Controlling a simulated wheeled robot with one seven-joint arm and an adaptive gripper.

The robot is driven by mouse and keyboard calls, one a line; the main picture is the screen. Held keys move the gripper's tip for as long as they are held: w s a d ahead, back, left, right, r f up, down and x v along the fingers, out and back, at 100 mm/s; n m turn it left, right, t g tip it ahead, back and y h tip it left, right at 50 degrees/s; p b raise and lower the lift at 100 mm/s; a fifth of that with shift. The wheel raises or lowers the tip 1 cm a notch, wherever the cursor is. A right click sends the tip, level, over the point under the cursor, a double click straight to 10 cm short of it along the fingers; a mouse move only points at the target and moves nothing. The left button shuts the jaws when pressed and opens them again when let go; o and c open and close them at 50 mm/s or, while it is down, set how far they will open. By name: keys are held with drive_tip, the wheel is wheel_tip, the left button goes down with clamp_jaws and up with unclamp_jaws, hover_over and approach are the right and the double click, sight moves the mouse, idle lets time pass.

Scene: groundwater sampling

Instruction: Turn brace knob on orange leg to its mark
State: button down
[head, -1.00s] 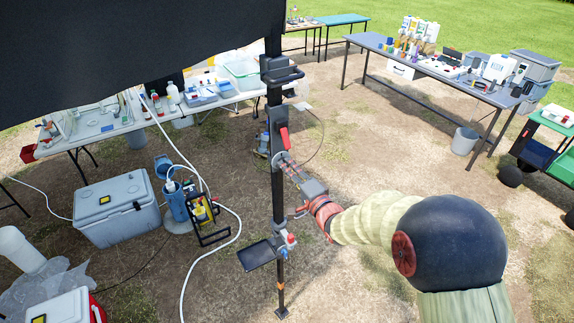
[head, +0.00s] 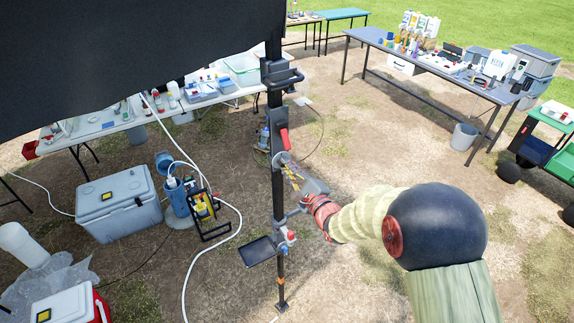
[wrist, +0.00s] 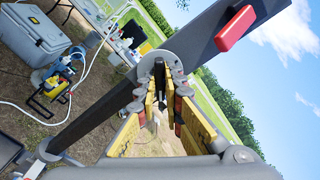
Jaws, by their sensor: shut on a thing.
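The brace knob (wrist: 172,57) is a grey, lobed disc on the side of a dark upright leg (head: 278,205). In the head view the knob (head: 281,158) is small and partly covered by my gripper. My gripper (head: 287,166) reaches it from the right, with its fingers pointing up and left. In the wrist view the yellow-sided fingers of my gripper (wrist: 160,88) are closed around the knob's middle, with grey lobes showing outside them. I cannot make out a mark on the knob.
A red lever (wrist: 236,28) sticks out from the leg just above the knob. A small dark shelf (head: 260,252) and a clamp are lower on the leg. A black canopy (head: 120,50) hangs at upper left. A grey cooler (head: 118,208) and a white hose lie left.

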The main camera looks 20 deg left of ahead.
drive_tip(key=shift+m, duration=1.1)
drive_tip(key=m+p, duration=0.1)
drive_tip(key=m, duration=0.3)
drive_tip(key=shift+p, duration=0.3)
drive_tip(key=shift+m+p, duration=0.7)
drive_tip(key=shift+p, duration=1.5)
drive_tip(key=c, duration=1.8)
unclamp_jaws()
drive_tip(key=shift+c, duration=0.2)
